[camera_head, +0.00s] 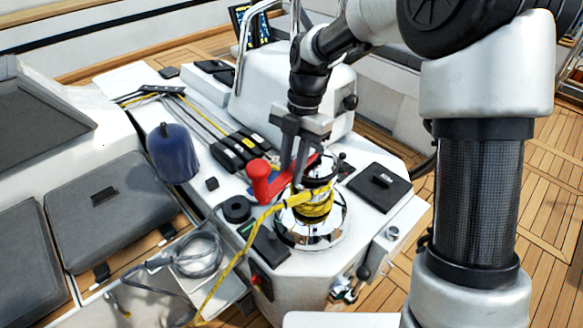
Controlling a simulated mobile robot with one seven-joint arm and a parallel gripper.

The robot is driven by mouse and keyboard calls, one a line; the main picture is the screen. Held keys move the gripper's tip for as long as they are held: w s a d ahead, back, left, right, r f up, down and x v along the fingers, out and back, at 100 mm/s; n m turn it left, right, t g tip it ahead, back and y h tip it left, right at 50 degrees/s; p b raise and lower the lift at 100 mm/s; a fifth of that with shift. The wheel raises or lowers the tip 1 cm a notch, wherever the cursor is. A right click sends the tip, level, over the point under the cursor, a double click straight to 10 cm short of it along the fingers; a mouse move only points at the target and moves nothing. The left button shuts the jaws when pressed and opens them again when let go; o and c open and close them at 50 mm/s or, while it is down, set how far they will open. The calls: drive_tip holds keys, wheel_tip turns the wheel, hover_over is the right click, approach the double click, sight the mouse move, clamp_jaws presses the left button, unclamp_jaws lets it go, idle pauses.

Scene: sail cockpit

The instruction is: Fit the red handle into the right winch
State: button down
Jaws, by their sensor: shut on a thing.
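The red handle (262,182) is held in my gripper (296,178), which is shut on it. The handle's thick red grip end points left, and its thin red arm runs right between the fingers. The right winch (312,222) is a chrome drum with yellow rope wrapped around it, standing on the white console. The fingers hide part of the handle and the winch top, so I cannot tell whether the handle sits in the socket.
A yellow rope (235,262) runs from the winch down to the left. A blue covered drum (173,153) stands further left. Black clutches (238,150) lie behind the handle. A black hatch (378,186) is to the right. A grey hose coil (195,255) lies at lower left.

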drive_tip(key=shift+f+b, duration=0.3)
drive_tip(key=shift+f, duration=0.2)
idle(0.3)
drive_tip(key=c, duration=1)
unclamp_jaws()
drive_tip(key=shift+r, duration=0.1)
drive_tip(key=shift+r+p, duration=3.55)
drive_tip(key=shift+r, duration=0.85)
